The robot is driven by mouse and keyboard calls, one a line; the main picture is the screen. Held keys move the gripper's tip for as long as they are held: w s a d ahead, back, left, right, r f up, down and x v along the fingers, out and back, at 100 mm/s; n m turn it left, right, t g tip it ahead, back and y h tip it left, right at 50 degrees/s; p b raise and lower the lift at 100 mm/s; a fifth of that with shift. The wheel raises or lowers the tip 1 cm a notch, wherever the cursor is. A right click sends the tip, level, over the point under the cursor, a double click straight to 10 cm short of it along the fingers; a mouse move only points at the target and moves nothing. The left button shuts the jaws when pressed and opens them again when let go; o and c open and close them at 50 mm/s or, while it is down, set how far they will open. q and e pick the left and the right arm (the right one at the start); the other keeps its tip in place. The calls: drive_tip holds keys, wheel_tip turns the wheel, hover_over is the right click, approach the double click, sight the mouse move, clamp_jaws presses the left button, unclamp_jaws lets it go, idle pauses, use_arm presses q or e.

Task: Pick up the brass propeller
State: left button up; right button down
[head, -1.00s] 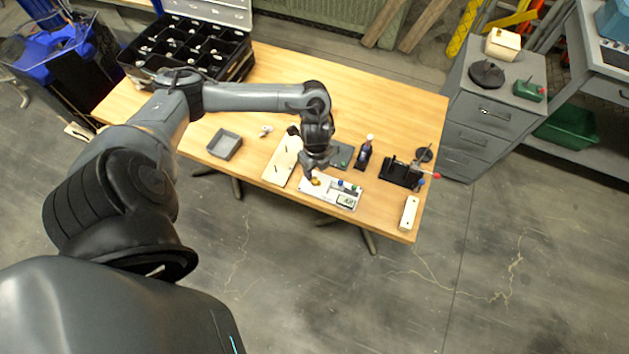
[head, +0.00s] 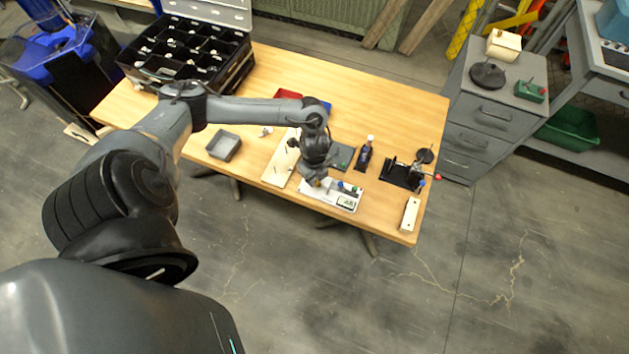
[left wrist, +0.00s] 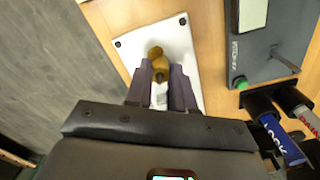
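The brass propeller (left wrist: 157,62) shows in the left wrist view at the tips of my left gripper (left wrist: 161,72), above or on a white board (left wrist: 176,36). Its near part lies between the two dark fingers, with little or no gap at the sides. I cannot tell whether the fingers press on it or whether it touches the board. In the head view my left gripper (head: 318,181) points down over the left part of the white board (head: 312,191), and the propeller is mostly hidden there. My right gripper is not in view.
A grey device (left wrist: 262,52) lies right of the board in the left wrist view. On the wooden table stand a grey tray (head: 224,145), a dark bottle (head: 364,155), a black fixture (head: 398,175) and a black compartment box (head: 190,45). The table's front edge is close.

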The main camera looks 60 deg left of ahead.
use_arm(q)
clamp_jaws()
wheel_tip(320, 180, up, 10)
drive_tip(key=shift+p, duration=1.2)
